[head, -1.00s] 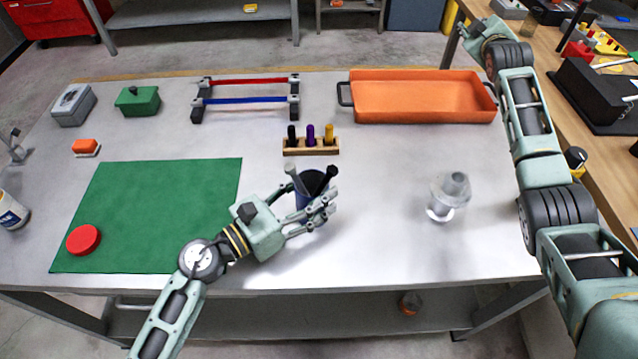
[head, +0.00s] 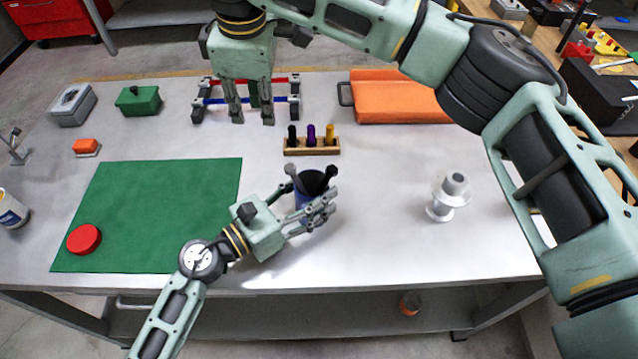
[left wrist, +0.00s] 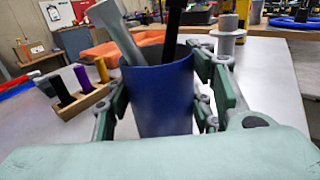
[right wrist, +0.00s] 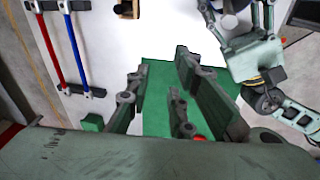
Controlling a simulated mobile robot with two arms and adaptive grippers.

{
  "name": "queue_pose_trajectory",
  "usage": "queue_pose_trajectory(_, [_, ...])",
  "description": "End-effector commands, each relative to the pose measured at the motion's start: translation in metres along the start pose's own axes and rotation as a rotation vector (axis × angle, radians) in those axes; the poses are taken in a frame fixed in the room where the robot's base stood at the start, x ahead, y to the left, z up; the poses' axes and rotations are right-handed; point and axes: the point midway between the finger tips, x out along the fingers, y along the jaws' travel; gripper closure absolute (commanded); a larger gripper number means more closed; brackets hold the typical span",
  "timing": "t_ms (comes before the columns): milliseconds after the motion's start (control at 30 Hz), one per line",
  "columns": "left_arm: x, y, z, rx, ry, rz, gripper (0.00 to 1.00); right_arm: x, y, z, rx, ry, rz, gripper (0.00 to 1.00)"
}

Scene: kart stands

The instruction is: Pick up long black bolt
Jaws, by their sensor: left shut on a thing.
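The dark blue cup (left wrist: 160,100) stands on the grey table at centre front, with a grey bolt (left wrist: 116,32) and a long black bolt (left wrist: 173,22) sticking up out of it. In the head view the black bolt (head: 329,172) leans right and the grey one leans left; their lower ends are hidden in the cup. My left gripper (head: 316,206) is shut on the cup, with fingers on both sides of it. My right gripper (head: 252,115) is open and empty, pointing down above the table, behind and left of the cup.
A wooden block (head: 312,148) with black, purple and yellow pegs stands behind the cup. A green mat (head: 150,210) with a red disc (head: 84,239) lies left. An orange tray (head: 395,105) is at back right, a grey spool-like part (head: 447,195) at right. A red-and-blue-bar rack (head: 212,100) stands behind my right gripper.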

Motion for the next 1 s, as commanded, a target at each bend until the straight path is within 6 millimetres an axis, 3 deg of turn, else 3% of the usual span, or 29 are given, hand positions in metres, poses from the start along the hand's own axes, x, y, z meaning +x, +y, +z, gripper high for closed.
queue_pose_trajectory(100, [0.0, -0.001, 0.0, -0.001, 0.0, -0.001, 0.77, -0.004, -0.033, 0.034, -0.054, -0.215, -0.066, 0.79])
queue_pose_trajectory(300, [0.0, -0.001, 0.0, -0.001, 0.0, -0.002, 0.77, -0.015, -0.059, 0.072, -0.084, -0.428, -0.135, 0.79])
queue_pose_trajectory(433, [0.0, -0.001, 0.0, -0.001, 0.0, -0.002, 0.77, -0.009, -0.065, 0.084, -0.09, -0.468, -0.153, 0.79])
queue_pose_trajectory(633, [0.0, -0.001, 0.0, -0.001, 0.0, -0.002, 0.77, 0.021, -0.07, 0.099, -0.089, -0.469, -0.156, 0.79])
queue_pose_trajectory(1000, [0.0, -0.001, 0.0, -0.001, 0.0, -0.001, 0.77, 0.055, -0.074, 0.116, -0.087, -0.466, -0.155, 0.79])
